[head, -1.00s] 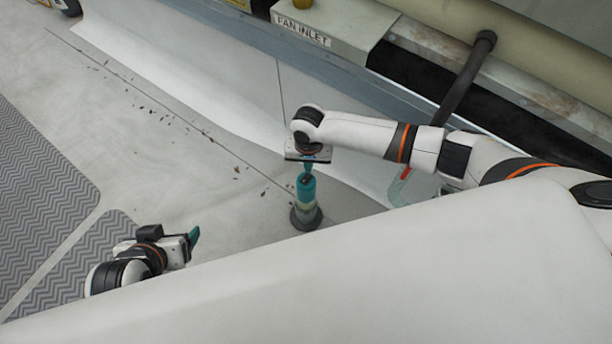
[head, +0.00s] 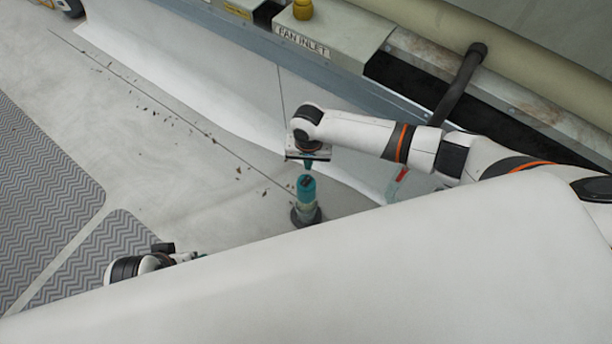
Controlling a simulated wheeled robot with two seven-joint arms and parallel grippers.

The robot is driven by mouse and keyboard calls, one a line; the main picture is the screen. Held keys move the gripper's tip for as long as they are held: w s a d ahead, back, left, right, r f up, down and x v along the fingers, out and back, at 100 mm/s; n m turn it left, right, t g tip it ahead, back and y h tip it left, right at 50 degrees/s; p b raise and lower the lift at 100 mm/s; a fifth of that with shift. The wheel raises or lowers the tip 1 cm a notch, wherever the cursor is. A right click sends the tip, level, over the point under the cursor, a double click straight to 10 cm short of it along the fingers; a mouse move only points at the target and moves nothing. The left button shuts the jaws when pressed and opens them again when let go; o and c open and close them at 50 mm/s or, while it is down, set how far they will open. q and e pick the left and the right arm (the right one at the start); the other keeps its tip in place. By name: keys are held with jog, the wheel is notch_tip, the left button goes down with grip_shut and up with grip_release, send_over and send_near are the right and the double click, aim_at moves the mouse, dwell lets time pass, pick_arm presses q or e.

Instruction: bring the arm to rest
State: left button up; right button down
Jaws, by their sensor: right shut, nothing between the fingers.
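My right gripper (head: 308,167) points down with its teal fingers shut and empty. It is just above a teal-topped cylindrical object (head: 306,190) that stands upright on a dark round base on the pale floor. A small gap seems to show between the fingertips and its top. The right arm reaches in from the right side. My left gripper (head: 188,257) is low on the left, over the floor. Its fingers are mostly hidden behind the white surface in the foreground, so its jaws cannot be read.
A grey housing labelled FAN INLET (head: 325,35) with a yellow knob (head: 302,9) is at the back. A dark pipe (head: 462,85) stands near the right arm. A red-and-clear item (head: 397,185) lies under that arm. Grey patterned mats (head: 40,190) lie left; debris dots the floor.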

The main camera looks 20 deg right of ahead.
pick_arm(q)
jog(key=shift+f, duration=0.1)
dwell(0.5)
